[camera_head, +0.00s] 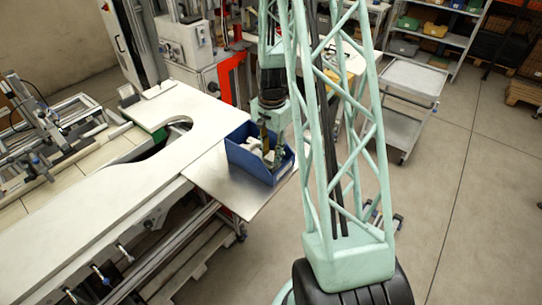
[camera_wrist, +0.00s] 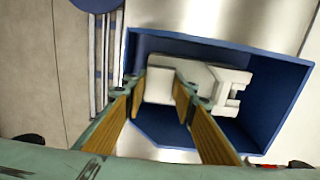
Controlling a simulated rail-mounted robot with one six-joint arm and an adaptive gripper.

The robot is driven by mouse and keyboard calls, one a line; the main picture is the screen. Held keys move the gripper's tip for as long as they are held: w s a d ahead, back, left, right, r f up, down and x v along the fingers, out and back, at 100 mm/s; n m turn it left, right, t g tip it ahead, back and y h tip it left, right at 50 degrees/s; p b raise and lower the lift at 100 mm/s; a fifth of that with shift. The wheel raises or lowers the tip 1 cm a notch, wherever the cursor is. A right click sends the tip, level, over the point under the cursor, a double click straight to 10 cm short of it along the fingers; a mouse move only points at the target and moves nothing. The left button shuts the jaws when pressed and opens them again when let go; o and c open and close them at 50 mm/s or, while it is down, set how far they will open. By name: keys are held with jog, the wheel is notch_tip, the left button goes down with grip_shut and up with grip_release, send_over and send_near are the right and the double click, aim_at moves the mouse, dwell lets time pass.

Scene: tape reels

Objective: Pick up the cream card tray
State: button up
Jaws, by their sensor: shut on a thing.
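A cream piece (camera_wrist: 160,90), which I take to be the cream card tray, is between the fingers of my gripper (camera_wrist: 163,84). The fingers press on it from both sides. It is inside a blue open bin (camera_wrist: 160,131), next to a cream part with notched ends (camera_wrist: 225,88); whether the two are joined I cannot tell. In the head view my gripper (camera_head: 271,155) reaches down into the blue bin (camera_head: 245,162), and the fingers hide part of the contents. Whether the piece is off the bin floor I cannot tell.
The bin stands on a bare metal plate (camera_head: 215,185) beside a white worktop (camera_head: 90,215) with a curved cutout. The bin walls surround my fingers closely. A grey trolley (camera_head: 415,80) stands at the right, with open floor (camera_head: 470,200) around it.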

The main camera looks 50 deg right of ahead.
jog(key=shift+r+b, duration=0.4)
jog(key=shift+r, duration=4.15)
jog(key=shift+w+a+n+b, duration=0.3)
jog(key=shift+w+a+b, duration=0.15)
jog(key=shift+w, duration=0.25)
jog(key=w+a+r+n+b, duration=0.1)
jog(key=w+a+n+b, duration=0.3)
jog(key=a, duration=0.7)
jog(key=w+a+r+n+b, duration=0.1)
jog(key=w+a+n+b, duration=0.4)
jog(key=w+a, duration=0.3)
jog(key=w+a+r+n+b, duration=0.1)
jog(key=w+a+n+b, duration=0.4)
jog(key=a, duration=0.9)
jog(key=shift+w+a+n, duration=0.3)
jog(key=shift+w+n, duration=0.6)
jog(key=shift+w, duration=0.2)
